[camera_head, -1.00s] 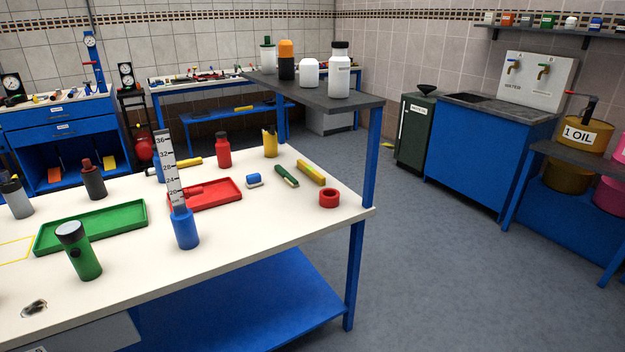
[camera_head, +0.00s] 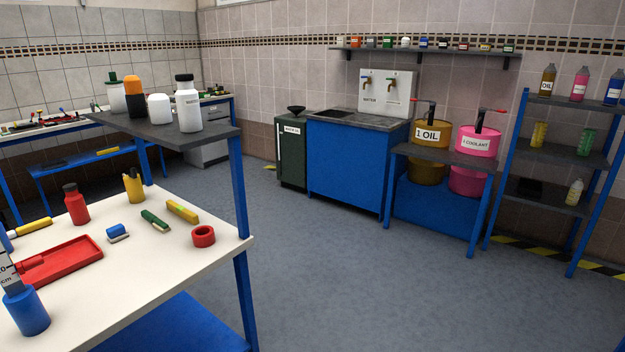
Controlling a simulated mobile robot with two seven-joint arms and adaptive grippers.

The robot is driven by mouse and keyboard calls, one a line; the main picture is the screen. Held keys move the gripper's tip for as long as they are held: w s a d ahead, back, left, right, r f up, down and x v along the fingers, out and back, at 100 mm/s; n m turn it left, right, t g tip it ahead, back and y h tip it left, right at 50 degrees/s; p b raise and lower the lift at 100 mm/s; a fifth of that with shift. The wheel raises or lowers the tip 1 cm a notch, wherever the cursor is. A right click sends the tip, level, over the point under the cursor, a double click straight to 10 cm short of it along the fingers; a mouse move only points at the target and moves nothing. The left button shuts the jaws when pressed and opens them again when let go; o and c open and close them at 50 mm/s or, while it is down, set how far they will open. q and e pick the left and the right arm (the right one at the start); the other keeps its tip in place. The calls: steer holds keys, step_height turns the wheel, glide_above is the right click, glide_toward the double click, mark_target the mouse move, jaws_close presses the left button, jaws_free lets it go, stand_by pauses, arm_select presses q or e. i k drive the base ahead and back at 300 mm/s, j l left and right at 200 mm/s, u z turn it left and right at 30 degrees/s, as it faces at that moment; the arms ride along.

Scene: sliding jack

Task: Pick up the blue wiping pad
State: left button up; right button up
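A small blue pad with a white underside (camera_head: 117,232), which looks like the blue wiping pad, lies on the white-topped workbench (camera_head: 140,270) in the left part of the head view. It sits between the red tray (camera_head: 62,262) and a green-handled brush (camera_head: 155,220). Nothing covers it. Neither of my grippers shows in the view.
A red ring (camera_head: 203,236), a yellow block (camera_head: 182,211), a red bottle (camera_head: 76,204) and a blue holder (camera_head: 27,311) stand on the bench. A dark raised shelf (camera_head: 170,135) with bottles adjoins its far end. Open grey floor (camera_head: 380,290) lies right of the bench.

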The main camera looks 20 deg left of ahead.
mark_target(117, 232)
steer(key=i+z, duration=0.2)
steer(key=i, duration=2.15)
steer(key=i+l+u, duration=0.1)
steer(key=i, duration=0.9)
steer(key=i+l, duration=0.1)
steer(key=i, duration=0.9)
steer(key=i+u, duration=0.1)
steer(key=u, duration=3.15)
